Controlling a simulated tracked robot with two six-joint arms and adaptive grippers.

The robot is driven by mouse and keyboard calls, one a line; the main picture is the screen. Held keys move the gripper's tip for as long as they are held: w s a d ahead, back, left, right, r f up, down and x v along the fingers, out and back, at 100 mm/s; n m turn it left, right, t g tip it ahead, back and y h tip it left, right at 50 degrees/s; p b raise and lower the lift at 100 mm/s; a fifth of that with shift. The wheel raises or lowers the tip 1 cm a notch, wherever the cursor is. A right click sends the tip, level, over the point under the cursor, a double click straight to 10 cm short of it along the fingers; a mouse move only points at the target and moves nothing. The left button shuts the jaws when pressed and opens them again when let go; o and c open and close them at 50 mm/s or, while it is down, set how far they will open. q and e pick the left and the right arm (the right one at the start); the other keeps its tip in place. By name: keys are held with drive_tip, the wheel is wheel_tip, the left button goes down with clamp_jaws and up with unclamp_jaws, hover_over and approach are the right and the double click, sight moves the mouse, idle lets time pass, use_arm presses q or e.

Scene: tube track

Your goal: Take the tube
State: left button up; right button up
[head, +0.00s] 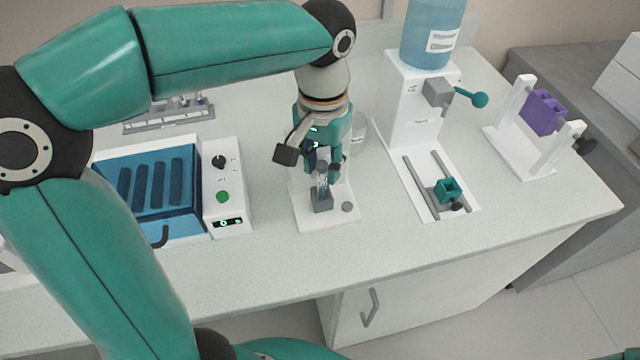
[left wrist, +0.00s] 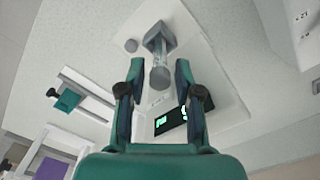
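A clear tube with a grey cap (head: 322,186) stands upright in a small grey holder block (head: 322,203) on a white base plate (head: 340,216). In the left wrist view the tube (left wrist: 159,60) shows between my fingers, with its cap toward me and the holder block (left wrist: 159,37) beyond. My left gripper (head: 322,172) reaches down over the tube from above. In the left wrist view the left gripper (left wrist: 159,72) is open, one finger on each side of the tube, with gaps showing at both sides. My right gripper is not in view.
Left stands a blue-lidded device (head: 150,185) with a control panel (head: 225,190). A purple block on a white stand (head: 543,112) is farther right. The front counter strip is clear.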

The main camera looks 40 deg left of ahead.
use_arm(q)
drive_tip(key=shift+f, duration=0.65)
clamp_jaws()
drive_tip(key=shift+r, duration=0.15)
wheel_tip(320, 180, up, 20)
drive_tip(key=p, duration=0.4)
drive_tip(key=shift+s, duration=0.1)
